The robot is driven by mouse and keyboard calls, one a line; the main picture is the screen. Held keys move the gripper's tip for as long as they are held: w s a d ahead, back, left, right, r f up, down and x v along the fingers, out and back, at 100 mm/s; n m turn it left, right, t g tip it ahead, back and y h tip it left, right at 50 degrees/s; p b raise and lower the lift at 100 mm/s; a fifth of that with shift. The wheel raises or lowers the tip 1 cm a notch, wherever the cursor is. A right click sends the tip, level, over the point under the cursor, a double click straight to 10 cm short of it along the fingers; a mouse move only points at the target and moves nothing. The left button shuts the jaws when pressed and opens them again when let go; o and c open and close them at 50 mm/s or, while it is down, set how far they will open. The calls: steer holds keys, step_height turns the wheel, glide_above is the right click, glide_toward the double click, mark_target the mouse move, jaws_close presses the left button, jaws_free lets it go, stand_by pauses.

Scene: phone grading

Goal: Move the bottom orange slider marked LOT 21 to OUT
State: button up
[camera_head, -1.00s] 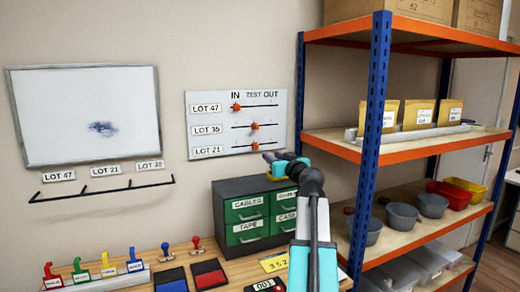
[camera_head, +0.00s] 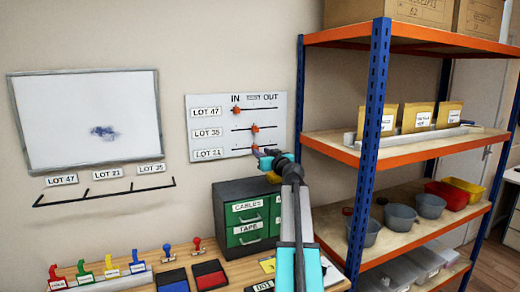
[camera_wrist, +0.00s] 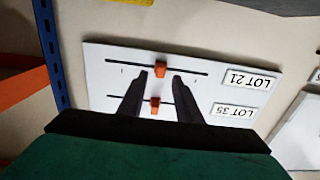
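The white slider panel (camera_head: 222,127) hangs on the wall with IN, TEST and OUT columns. The bottom orange slider, LOT 21 (camera_wrist: 161,68), sits near the middle of its track, around TEST; in the head view my gripper partly covers it. My gripper (camera_head: 263,153) is at the panel's lower right part. In the wrist view, which shows the panel upside down, my gripper (camera_wrist: 160,75) is open, with one dark fingertip on each side of the LOT 21 slider. I cannot tell whether they touch it. The LOT 35 slider (camera_wrist: 155,104) shows between the fingers, nearer the palm.
The LOT 47 slider (camera_head: 236,110) is at IN. A blue and orange shelf rack (camera_head: 372,110) stands close to the right of the panel. A green drawer cabinet (camera_head: 246,215) is below. A whiteboard (camera_head: 85,118) hangs to the left.

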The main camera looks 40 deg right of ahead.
steer(key=shift+p+x, duration=0.55)
steer(key=shift+x, duration=1.2)
jaws_close()
